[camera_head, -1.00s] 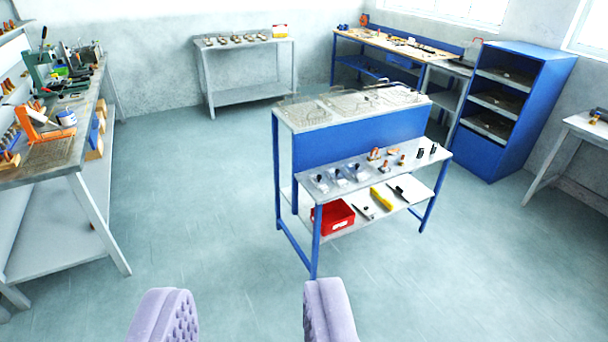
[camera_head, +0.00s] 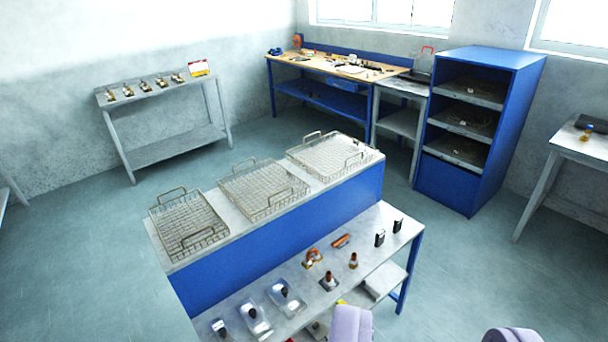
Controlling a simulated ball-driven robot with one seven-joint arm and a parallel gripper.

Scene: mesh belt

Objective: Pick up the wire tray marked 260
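Three wire trays with raised wire handles stand in a row on the upper shelf of a blue and grey workstand: a left tray (camera_head: 188,222), a middle tray (camera_head: 263,189) and a right tray (camera_head: 331,156). I cannot read any number on them, so I cannot tell which is marked 260. My gripper (camera_head: 432,333) shows at the bottom edge as two lilac padded fingers, wide apart. It is open, with nothing seen between the fingers. The trays lie up and to the left of it in the picture, apart from it.
The workstand's lower front shelf (camera_head: 210,326) holds small tools and fittings, including an orange piece (camera_head: 341,241). A blue cabinet (camera_head: 508,135) stands at the back right, a wooden-topped bench (camera_head: 318,66) behind. A grey table (camera_head: 170,148) is at the back left.

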